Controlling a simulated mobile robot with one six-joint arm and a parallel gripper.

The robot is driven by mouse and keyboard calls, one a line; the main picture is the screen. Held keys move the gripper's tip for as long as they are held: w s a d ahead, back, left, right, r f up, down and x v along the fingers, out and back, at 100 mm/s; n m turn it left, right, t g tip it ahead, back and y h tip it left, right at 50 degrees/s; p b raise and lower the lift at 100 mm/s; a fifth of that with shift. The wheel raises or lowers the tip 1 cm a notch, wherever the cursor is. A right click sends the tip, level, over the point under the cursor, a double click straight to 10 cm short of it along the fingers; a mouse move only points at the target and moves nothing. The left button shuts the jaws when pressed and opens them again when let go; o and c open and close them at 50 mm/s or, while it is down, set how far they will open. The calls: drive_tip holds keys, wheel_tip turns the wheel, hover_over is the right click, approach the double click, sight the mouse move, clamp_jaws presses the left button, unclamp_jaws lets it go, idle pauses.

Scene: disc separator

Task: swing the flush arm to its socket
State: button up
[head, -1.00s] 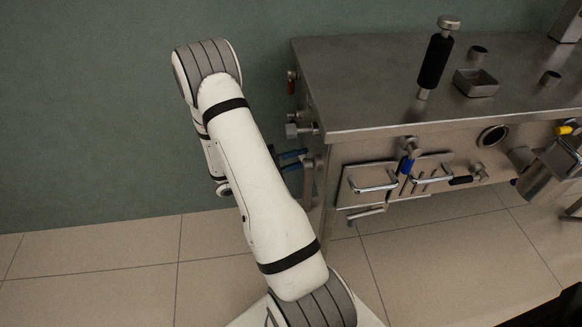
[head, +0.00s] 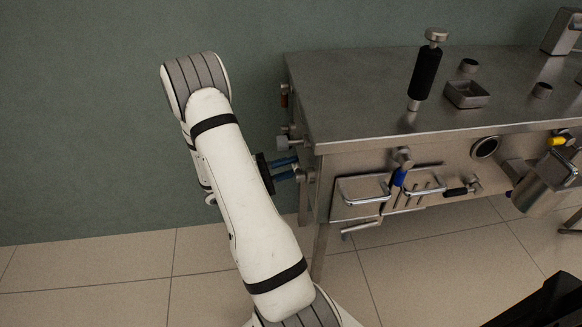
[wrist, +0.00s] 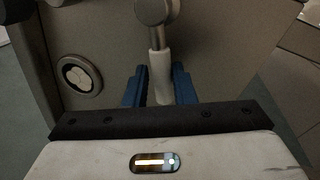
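I cannot tell whether the fingers press on the rod. I cannot make out the socket for certain.
The steel cabinet (head: 350,100) fills the right side. A black-handled post (head: 425,75) stands on its top. A round port (wrist: 78,75) is on the panel left of the lever. Another knob (head: 283,142) sticks out of the end. Floor left of my arm is clear.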

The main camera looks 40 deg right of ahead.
drive_tip(key=o, duration=0.4)
drive_tip(key=shift+s, duration=0.1)
drive_tip(key=shift+c, duration=0.2)
drive_tip(key=p+v, duration=0.1)
drive_tip(key=v, duration=0.6)
drive_tip(key=shift+w+a, duration=0.25)
drive_tip(key=shift+a, duration=0.05)
